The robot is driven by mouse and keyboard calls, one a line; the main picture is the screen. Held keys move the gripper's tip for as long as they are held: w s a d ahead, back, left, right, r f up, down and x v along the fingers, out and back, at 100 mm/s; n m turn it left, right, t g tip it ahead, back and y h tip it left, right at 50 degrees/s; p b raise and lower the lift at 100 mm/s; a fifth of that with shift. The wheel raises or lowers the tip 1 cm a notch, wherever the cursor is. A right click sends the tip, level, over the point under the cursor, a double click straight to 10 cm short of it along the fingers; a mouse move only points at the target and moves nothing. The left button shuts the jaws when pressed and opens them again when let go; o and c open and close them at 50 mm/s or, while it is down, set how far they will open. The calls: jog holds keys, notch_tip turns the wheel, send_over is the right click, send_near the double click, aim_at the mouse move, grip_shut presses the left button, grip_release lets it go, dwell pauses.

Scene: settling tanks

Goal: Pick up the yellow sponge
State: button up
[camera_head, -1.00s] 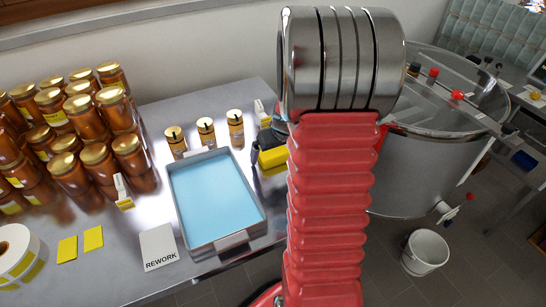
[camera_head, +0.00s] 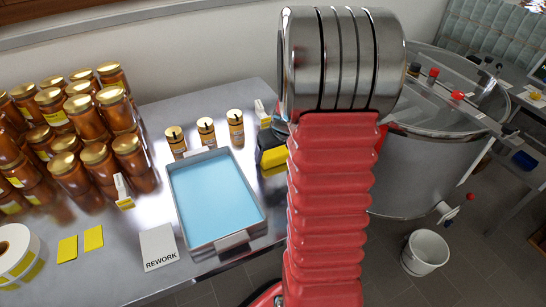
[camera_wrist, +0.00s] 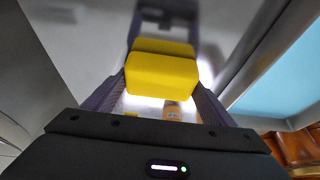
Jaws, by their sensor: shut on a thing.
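The yellow sponge (camera_wrist: 162,76) is a block held between the two dark fingers of my gripper (camera_wrist: 160,84) in the wrist view. The fingers are shut against its left and right sides. In the head view the sponge (camera_head: 274,157) shows at the right end of the steel table, just left of my red arm. The dark gripper (camera_head: 268,142) is around it there, partly hidden by the arm. I cannot tell whether the sponge still touches the table.
A steel tray with a blue inside (camera_head: 252,222) lies left of the sponge. Several small gold-lidded jars (camera_head: 205,131) stand behind the tray. Many amber jars (camera_head: 85,118) are stacked at the left. A steel tank (camera_head: 415,165) stands on the right, a white bucket (camera_head: 425,252) on the floor.

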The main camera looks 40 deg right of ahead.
aim_at(274, 152)
jog(key=shift+c, duration=0.6)
notch_tip(274, 152, up, 10)
jog(key=shift+r, duration=0.1)
dwell(0.5)
jog(key=o, duration=0.4)
jog(key=shift+c, duration=1.4)
jog(key=shift+s, duration=0.1)
